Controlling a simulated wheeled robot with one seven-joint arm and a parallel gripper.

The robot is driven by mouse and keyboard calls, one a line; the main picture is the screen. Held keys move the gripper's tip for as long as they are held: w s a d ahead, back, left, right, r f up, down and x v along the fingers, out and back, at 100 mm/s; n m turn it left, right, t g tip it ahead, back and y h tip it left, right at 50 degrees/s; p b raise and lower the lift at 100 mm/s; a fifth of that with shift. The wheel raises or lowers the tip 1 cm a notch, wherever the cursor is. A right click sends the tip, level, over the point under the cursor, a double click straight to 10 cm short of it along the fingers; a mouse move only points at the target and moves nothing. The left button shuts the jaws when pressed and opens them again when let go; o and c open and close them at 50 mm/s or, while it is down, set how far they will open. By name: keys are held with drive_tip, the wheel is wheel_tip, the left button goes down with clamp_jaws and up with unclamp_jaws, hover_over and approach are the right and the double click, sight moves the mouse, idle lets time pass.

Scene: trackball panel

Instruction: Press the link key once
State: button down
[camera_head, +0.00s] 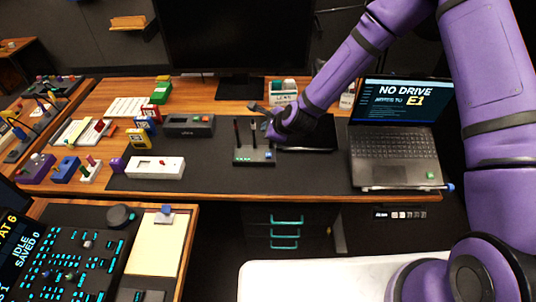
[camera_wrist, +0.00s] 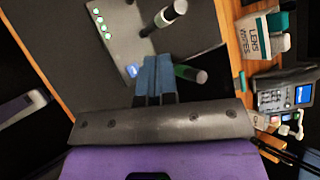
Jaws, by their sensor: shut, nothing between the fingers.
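No key can be read as the link key in either view; the labels are too small. A small dark control box (camera_head: 243,157) with upright sticks and small lit keys sits on the desk mat. In the wrist view the box (camera_wrist: 122,43) shows several round lit keys (camera_wrist: 98,22) in a row, a small blue panel (camera_wrist: 132,71) and two thick sticks. My gripper (camera_wrist: 153,62) is shut and empty, its blue-grey fingers over the edge of the box near the sticks. Whether the fingertips touch anything cannot be told. In the head view my wrist hangs above and behind the box.
A panel (camera_head: 75,250) of cyan-lit keys with a dark round knob is at the lower left. A laptop (camera_head: 395,150) stands right of the mat (camera_head: 310,175). A white box (camera_head: 155,168) and a grey box (camera_head: 190,124) stand left. A lens-wipes box (camera_wrist: 262,37) is near.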

sight(268, 155)
drive_tip(key=shift+f, duration=4.4)
drive_tip(key=shift+f, duration=0.15)
drive_tip(key=shift+f, duration=0.25)
drive_tip(key=shift+f, duration=0.4)
drive_tip(key=shift+r, duration=0.85)
drive_tip(key=shift+r, duration=2.5)
